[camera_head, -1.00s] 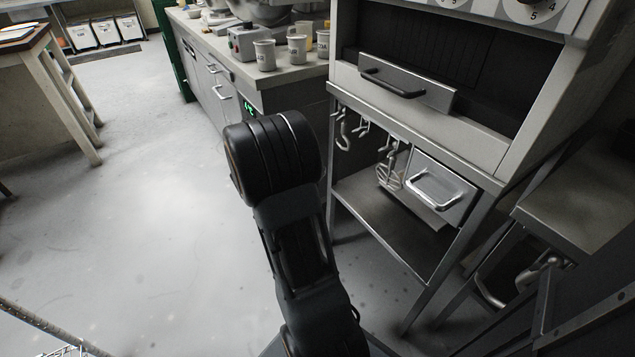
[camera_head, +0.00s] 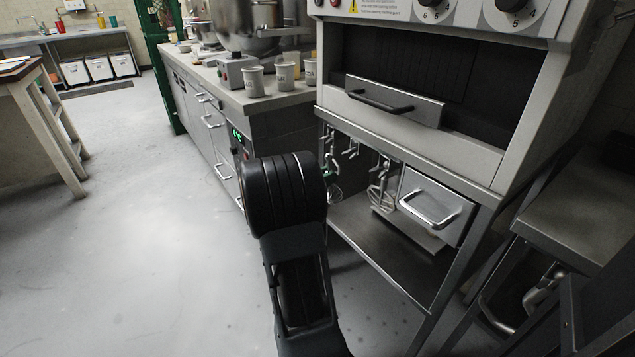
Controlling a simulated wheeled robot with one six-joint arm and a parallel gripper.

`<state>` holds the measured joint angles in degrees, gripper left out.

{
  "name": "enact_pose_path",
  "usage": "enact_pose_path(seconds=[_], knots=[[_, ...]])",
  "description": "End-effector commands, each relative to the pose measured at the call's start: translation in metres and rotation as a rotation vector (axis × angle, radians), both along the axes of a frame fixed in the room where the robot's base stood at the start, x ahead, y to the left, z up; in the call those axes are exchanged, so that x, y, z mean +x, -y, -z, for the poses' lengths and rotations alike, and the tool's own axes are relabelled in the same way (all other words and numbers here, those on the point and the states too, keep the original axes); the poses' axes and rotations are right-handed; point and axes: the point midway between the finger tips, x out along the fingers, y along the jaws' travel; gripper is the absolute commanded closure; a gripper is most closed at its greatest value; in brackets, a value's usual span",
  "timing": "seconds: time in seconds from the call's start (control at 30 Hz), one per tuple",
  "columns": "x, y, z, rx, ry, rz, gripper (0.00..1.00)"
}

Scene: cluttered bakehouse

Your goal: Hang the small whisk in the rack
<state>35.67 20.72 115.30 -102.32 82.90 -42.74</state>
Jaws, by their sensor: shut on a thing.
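The rack (camera_head: 368,145) is a row of metal hooks under the front edge of the grey oven-like unit. A wire whisk (camera_head: 381,190) hangs from a hook near the middle, left of a metal drawer. A curved metal piece hangs at the rack's left end. Below it, a small wire loop shape (camera_head: 334,192) shows just right of my black arm joint; it looks like part of another whisk, but the arm covers the rest. I cannot tell whether it hangs or is held. My gripper is hidden behind my arm.
A drawer with a bar handle (camera_head: 432,207) sits right of the hooks. A lower shelf (camera_head: 385,245) runs beneath them. A counter (camera_head: 245,98) with several cups and a mixer stands behind to the left. Floor at left is clear; a bench (camera_head: 565,205) is at right.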

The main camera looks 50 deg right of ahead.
Motion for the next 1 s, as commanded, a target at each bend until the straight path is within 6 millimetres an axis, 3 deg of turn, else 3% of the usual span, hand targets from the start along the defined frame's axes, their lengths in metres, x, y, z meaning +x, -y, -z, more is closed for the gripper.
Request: enact_pose_path(seconds=[0.5,1.0], knots=[[-0.016,0.046,0.0,-0.001,-0.001,0.002,1.0],[-0.02,0.059,0.001,-0.001,-0.001,0.0,1.0]])
